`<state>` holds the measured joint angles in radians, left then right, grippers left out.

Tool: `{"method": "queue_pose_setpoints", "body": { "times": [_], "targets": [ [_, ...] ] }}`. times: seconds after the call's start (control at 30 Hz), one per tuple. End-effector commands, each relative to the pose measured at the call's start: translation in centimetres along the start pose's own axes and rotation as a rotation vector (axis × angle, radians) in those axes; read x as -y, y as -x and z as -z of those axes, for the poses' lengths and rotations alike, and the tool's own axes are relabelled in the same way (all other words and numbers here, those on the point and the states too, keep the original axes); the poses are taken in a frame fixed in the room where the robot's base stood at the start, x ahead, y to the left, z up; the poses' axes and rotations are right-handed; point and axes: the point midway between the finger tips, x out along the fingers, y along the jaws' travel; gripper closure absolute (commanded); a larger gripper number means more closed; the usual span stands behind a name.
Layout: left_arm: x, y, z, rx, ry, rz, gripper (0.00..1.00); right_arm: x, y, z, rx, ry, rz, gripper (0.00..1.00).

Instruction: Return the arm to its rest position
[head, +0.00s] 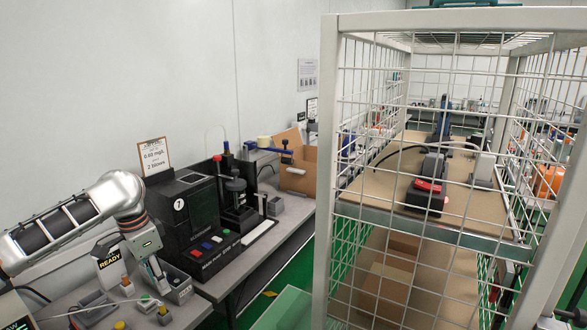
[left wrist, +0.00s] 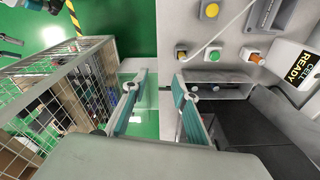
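My left arm comes in from the left in the head view, and its gripper (head: 160,282) points down over the near end of the grey bench (head: 180,318). In the left wrist view the two fingers of my left gripper (left wrist: 155,86) stand apart, with nothing between them but green floor and the bench edge behind. The gripper is open and empty. In the head view it is close beside a small grey bin (head: 181,292), and I cannot tell whether they touch. My right gripper is in neither view.
A black tester station (head: 200,255) stands on the bench right of the gripper. A "READY" sign (head: 109,262) and several coloured buttons are near the gripper; a green button (left wrist: 215,55) shows in the wrist view. A wire cage (head: 328,180) with shelves fills the right side. Green floor lies between.

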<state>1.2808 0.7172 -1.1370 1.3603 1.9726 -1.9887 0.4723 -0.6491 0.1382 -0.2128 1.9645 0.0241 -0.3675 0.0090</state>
Motion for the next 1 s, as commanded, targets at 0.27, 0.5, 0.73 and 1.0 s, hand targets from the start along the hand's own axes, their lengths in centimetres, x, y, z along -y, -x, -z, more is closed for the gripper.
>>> {"method": "queue_pose_setpoints", "body": {
  "times": [0.27, 0.5, 0.73, 1.0],
  "targets": [
    [-3.8, -6.2, 1.8, -0.055, -0.022, -0.026, 0.72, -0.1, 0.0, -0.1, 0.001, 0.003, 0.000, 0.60],
    [-9.6, -13.7, 3.6, -0.161, -0.033, -0.062, 0.72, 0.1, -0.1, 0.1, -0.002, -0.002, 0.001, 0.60],
    [-17.0, -20.9, 4.8, -0.330, -0.006, -0.100, 0.72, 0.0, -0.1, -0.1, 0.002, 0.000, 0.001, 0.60],
    [-23.9, -26.0, 4.1, -0.535, 0.083, -0.101, 0.72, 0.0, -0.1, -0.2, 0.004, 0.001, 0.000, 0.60]
  ]
}}
